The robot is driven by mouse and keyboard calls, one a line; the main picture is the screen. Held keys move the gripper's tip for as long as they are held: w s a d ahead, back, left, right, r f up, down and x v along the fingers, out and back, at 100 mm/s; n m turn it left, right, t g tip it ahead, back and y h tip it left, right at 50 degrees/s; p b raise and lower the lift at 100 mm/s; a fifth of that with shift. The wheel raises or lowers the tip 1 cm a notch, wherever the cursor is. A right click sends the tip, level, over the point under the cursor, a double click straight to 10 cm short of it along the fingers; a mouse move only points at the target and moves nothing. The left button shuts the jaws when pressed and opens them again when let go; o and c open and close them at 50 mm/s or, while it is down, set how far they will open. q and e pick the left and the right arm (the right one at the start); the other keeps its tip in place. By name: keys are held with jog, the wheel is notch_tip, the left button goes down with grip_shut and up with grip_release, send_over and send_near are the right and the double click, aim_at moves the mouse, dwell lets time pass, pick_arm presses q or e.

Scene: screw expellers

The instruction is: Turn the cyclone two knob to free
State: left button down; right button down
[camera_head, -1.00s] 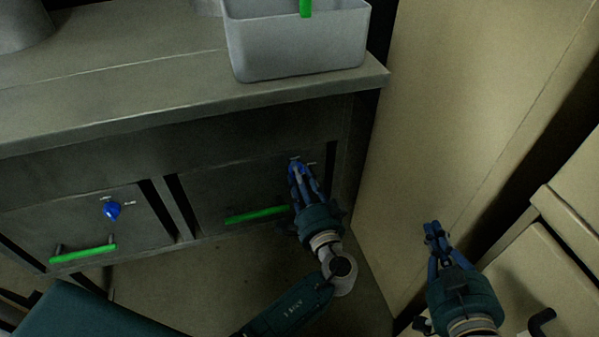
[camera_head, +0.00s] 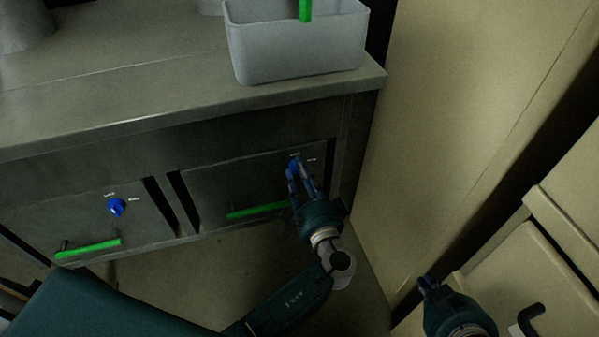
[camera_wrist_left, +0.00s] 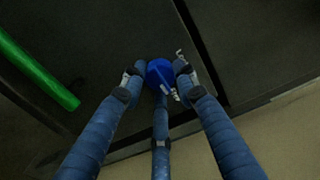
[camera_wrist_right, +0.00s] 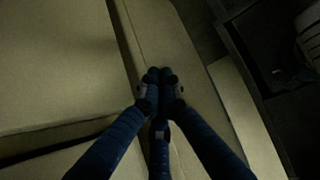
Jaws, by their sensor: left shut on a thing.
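A blue knob (camera_head: 293,165) is on the right metal drawer front, partly hidden by my left gripper. In the left wrist view the blue knob (camera_wrist_left: 159,74) sits between the fingertips. My left gripper (camera_head: 297,168) is shut on this knob. White lettering is beside the knob but too small to read. A second blue knob (camera_head: 116,207) is on the left drawer front, with nothing touching it. My right gripper (camera_head: 428,282) is away from both knobs, near the beige cabinet. In the right wrist view its fingertips (camera_wrist_right: 160,76) are together, with nothing visible between them.
Green handles run along the right drawer (camera_head: 258,211) and the left drawer (camera_head: 88,248). A grey bin (camera_head: 297,50) stands on the metal counter (camera_head: 150,100). A beige cabinet wall (camera_head: 440,120) closes the right side. A dark handle (camera_head: 530,318) is at lower right.

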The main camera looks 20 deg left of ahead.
pick_arm(q)
jog(key=c, duration=1.3)
grip_release()
jog(key=v, duration=1.2)
